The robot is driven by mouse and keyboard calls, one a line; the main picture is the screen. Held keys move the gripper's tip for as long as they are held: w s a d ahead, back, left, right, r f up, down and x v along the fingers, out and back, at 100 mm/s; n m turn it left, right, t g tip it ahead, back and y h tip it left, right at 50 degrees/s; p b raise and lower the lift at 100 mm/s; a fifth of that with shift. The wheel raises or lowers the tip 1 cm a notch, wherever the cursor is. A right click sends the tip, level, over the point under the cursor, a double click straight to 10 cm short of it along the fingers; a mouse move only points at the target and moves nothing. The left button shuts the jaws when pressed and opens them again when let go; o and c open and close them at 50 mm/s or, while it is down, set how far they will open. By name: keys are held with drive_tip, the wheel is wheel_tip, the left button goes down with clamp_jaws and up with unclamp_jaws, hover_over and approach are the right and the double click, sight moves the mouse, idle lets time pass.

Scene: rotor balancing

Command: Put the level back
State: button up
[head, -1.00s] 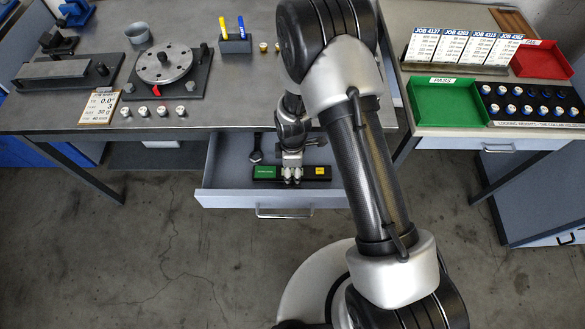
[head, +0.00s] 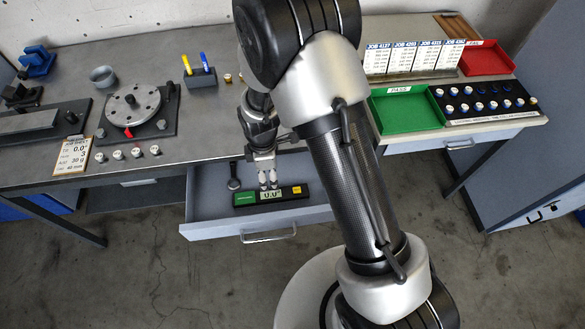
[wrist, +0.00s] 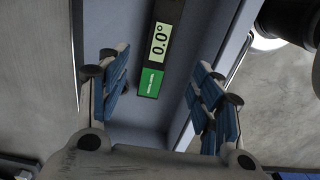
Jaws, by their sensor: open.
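The level (head: 270,196) is a black bar with a green end, a yellow patch and a display reading 0.0°. It lies flat in the open drawer (head: 215,228). The wrist view shows its green end and display (wrist: 159,40) between my fingers, farther from the camera. My gripper (head: 267,184) is open and empty just above the level, apart from it. In the wrist view its blue-padded fingers (wrist: 160,92) stand wide apart. The level's far end is cut off in the wrist view.
The workbench (head: 200,130) above carries the rotor (head: 132,105), a pen holder (head: 200,78) and several small weights. A green PASS tray (head: 405,112) stands on the right table.

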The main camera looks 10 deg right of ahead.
drive_tip(key=s+d+r+m+t, duration=0.1)
drive_tip(key=d+r+m, duration=0.15)
drive_tip(key=r, duration=0.45)
drive_tip(key=s+d+r+m, duration=0.1)
drive_tip(key=d+r+m, duration=0.15)
drive_tip(key=r, duration=0.45)
drive_tip(key=s+d+r+m+t, duration=0.1)
drive_tip(key=s+d+r+m, duration=0.15)
drive_tip(key=r, duration=0.55)
drive_tip(key=s+d+r+m+t, duration=0.1)
drive_tip(key=s+d+r+m, duration=0.1)
drive_tip(key=s+r+m, duration=0.3)
drive_tip(key=s+d+r+m+t, duration=0.1)
drive_tip(key=s+d+r+m, duration=0.2)
drive_tip(key=s, duration=0.7)
wheel_tip(320, 180, up, 3)
drive_tip(key=shift+f+m+t, duration=0.2)
drive_tip(key=shift+m+t, duration=0.1)
drive_tip(key=shift+m, duration=0.75)
